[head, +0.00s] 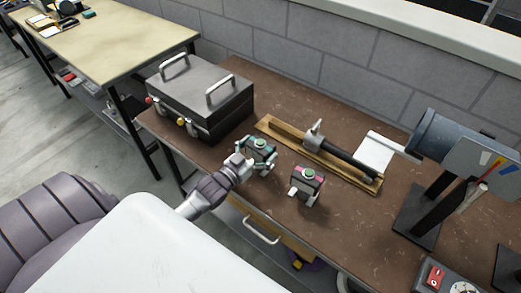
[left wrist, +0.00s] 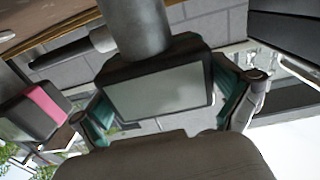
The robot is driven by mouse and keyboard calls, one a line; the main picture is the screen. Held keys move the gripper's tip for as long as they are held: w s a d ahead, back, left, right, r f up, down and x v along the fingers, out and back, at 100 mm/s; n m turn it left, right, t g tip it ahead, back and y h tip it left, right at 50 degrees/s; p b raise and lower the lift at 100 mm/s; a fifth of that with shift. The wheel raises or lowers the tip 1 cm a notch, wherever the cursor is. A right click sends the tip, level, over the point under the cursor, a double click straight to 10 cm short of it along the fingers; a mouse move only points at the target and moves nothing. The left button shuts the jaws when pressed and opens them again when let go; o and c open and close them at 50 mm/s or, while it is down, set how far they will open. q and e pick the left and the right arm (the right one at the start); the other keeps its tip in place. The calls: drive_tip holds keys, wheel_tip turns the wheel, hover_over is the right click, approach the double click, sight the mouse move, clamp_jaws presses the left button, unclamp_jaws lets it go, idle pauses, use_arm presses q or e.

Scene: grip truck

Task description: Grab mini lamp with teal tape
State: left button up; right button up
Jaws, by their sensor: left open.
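The mini lamp with teal tape (head: 260,144) stands on the brown workbench, at the left end of the wooden tray. My left gripper (head: 257,155) is open, with its fingers on either side of this lamp. In the left wrist view the lamp's dark body with a grey face (left wrist: 155,98) sits between the fingers, with teal showing at both sides. Whether the fingers touch it I cannot tell. A similar mini lamp with pink tape (head: 306,182) stands to the right, and it also shows at the left of the left wrist view (left wrist: 42,108). My right gripper is not in view.
A grey toolbox (head: 205,92) with two handles stands behind on the left. A wooden tray (head: 372,182) holding a long dark tool (head: 340,155) lies behind the lamps. A large grey machine (head: 440,140) is at the right. Bare bench (head: 365,235) lies right of the pink-taped lamp.

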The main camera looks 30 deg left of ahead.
use_arm(q)
drive_tip(key=c, duration=1.2)
drive_tip(key=shift+r, duration=0.1)
drive_tip(key=shift+c, duration=0.5)
